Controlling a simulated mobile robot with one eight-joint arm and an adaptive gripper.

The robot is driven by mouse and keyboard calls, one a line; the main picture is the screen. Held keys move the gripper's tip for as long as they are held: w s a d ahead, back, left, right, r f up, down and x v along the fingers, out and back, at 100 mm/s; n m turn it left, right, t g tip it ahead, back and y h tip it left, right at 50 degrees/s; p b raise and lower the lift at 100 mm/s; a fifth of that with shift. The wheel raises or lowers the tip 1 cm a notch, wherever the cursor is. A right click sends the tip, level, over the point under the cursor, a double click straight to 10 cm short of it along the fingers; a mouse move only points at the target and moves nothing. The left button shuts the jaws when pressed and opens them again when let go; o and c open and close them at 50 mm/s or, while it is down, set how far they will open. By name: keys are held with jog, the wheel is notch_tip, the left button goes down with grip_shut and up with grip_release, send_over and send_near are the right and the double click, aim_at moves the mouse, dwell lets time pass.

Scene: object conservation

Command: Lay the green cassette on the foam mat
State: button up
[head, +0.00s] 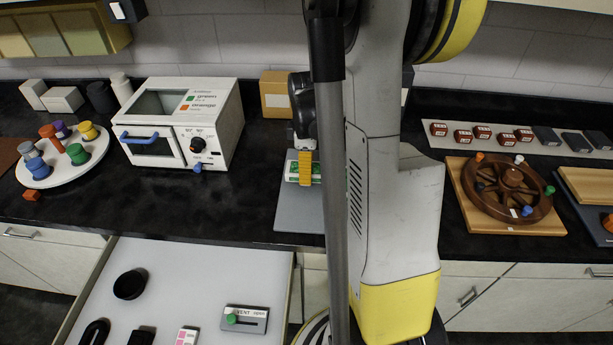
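The green cassette (291,170), with white parts, shows at the far end of a grey mat (297,215), which looks like the foam mat. My gripper (305,178) points down right at the cassette. One yellow finger crosses in front of the cassette and hides part of it. The other finger is hidden, so I cannot tell whether the gripper is shut on the cassette. I also cannot tell whether the cassette touches the mat or is a little above it. My arm covers the mat's right side.
A white oven-like box (185,125) and a round white tray (65,170) with coloured pegs stand to the left. An open drawer (190,270) juts out below the counter. A wooden wheel (508,192) on a board lies right. An orange-tan box (275,95) stands behind my gripper.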

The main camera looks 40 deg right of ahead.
jog(key=shift+f, duration=0.8)
jog(key=shift+f, duration=0.15)
jog(key=o, duration=1.2)
jog(key=shift+o, duration=0.2)
